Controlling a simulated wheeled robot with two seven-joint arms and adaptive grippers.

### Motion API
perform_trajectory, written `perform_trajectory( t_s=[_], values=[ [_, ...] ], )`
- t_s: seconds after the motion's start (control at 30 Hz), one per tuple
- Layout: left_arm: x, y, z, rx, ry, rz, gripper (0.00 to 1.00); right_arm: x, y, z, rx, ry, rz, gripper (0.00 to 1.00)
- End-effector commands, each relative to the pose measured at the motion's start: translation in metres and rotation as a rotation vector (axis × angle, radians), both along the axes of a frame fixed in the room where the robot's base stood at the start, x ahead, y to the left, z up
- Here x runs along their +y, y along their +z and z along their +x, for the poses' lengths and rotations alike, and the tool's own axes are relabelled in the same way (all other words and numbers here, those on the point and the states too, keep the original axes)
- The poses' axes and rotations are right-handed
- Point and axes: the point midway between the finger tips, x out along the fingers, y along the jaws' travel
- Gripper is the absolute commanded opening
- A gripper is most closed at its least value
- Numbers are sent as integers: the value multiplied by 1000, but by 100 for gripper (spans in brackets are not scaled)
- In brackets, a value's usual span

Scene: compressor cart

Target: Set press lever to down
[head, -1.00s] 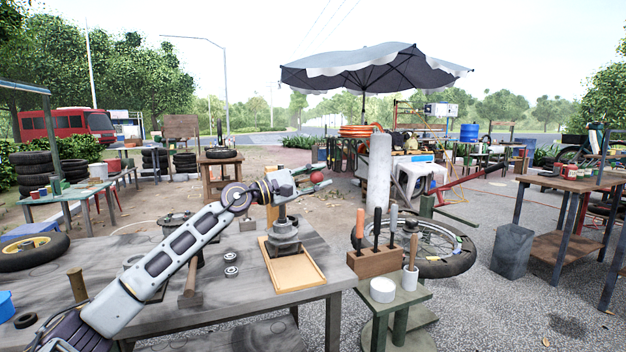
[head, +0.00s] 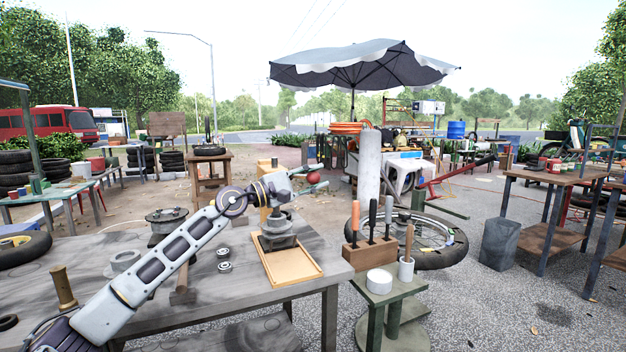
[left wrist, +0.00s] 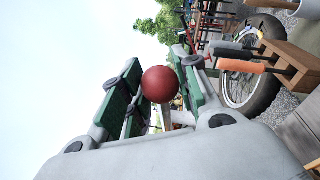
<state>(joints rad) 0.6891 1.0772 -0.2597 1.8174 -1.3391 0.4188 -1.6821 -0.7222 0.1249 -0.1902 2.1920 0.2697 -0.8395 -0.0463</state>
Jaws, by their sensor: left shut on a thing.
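My left gripper (head: 309,181) reaches over the press and is shut on the lever at the knob. In the left wrist view, the red knob (left wrist: 161,84) sits between the green-padded fingers, with a short piece of lever behind it. My arm and gripper hide much of the press's upper part. My right gripper is not in view.
A wooden block with several tool handles (head: 370,257) and a white tub (head: 379,281) stand on a green stand to the right. A mallet (head: 182,275) and metal rings (head: 224,260) lie on the workbench (head: 235,290). Open air lies right of the knob.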

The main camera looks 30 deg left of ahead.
Motion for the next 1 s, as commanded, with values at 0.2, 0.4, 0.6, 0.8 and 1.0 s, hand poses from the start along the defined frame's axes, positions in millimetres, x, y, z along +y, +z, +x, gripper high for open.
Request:
perform_trajectory(
  t_s=[0.2, 0.4, 0.6, 0.8, 1.0],
  values=[
    [-1, -2, 0, 3, -2, 2, 46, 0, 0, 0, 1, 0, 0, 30],
    [0, -1, 0, 1, -1, 1, 54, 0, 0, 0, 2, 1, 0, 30],
    [0, -1, 0, 1, 0, 1, 54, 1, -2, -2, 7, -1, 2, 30],
    [2, -1, -2, 2, 0, 0, 54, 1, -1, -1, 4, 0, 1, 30],
    [7, -3, -8, 1, 2, 1, 54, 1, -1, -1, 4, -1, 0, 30]
  ],
)
